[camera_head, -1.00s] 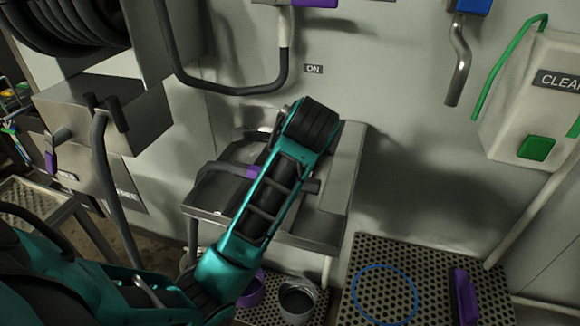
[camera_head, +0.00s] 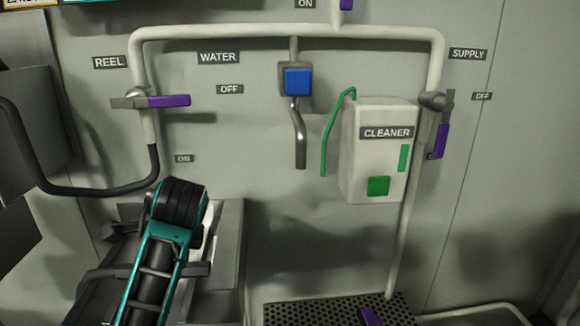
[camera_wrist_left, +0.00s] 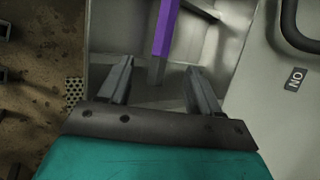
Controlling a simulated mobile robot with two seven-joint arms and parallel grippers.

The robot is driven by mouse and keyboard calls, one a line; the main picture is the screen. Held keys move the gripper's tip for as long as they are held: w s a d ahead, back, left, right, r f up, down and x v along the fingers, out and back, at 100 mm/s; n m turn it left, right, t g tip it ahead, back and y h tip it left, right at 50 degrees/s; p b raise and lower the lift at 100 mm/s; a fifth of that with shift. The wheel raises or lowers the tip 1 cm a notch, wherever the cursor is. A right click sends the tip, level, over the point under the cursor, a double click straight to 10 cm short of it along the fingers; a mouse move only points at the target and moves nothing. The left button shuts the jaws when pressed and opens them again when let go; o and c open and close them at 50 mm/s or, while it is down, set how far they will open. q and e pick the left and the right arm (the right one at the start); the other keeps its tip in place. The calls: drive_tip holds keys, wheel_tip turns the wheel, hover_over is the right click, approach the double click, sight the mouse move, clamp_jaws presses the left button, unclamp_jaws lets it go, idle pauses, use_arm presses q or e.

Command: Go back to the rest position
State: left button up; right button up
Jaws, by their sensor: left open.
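In the left wrist view my left gripper (camera_wrist_left: 160,86) is open, its two grey fingers spread apart. A purple handle (camera_wrist_left: 165,28) on a grey stem shows beyond and between the fingertips. The fingers are not closed on it; I cannot tell how far away it is. In the head view my left arm reaches up at lower left, in front of a grey metal stand (camera_head: 228,260). My right gripper is in neither view.
The wall carries a white pipe (camera_head: 290,30), a purple-handled REEL valve (camera_head: 168,101), a blue WATER button (camera_head: 298,82), a CLEANER box (camera_head: 378,160) and a purple SUPPLY handle (camera_head: 440,140). A perforated platform (camera_head: 290,312) lies at the bottom. A dark hose (camera_head: 95,190) hangs left.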

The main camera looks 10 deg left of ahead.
use_arm(q)
drive_tip(key=s+d+f+n+h, duration=0.25)
drive_tip(key=s+f, duration=0.35)
drive_tip(key=f, duration=0.3)
drive_tip(key=s+d+f+n+h, duration=0.1)
drive_tip(key=s+d+f+n, duration=0.15)
drive_tip(key=s, duration=0.45)
drive_tip(key=s+d+f+n+g+h, duration=0.1)
drive_tip(key=s+f+n, duration=0.1)
drive_tip(key=s+n, duration=0.3)
drive_tip(key=s+d+f+n+h, duration=0.1)
drive_tip(key=s+f+n, duration=0.15)
drive_tip(key=s, duration=0.55)
drive_tip(key=w+d+f+m+t+h, duration=0.1)
drive_tip(key=w+d+f+t+h, duration=0.1)
drive_tip(key=w+f+t, duration=0.5)
drive_tip(key=shift+w+d+f, duration=0.4)
drive_tip(key=shift+d+f, duration=0.2)
drive_tip(key=shift+f, duration=0.6)
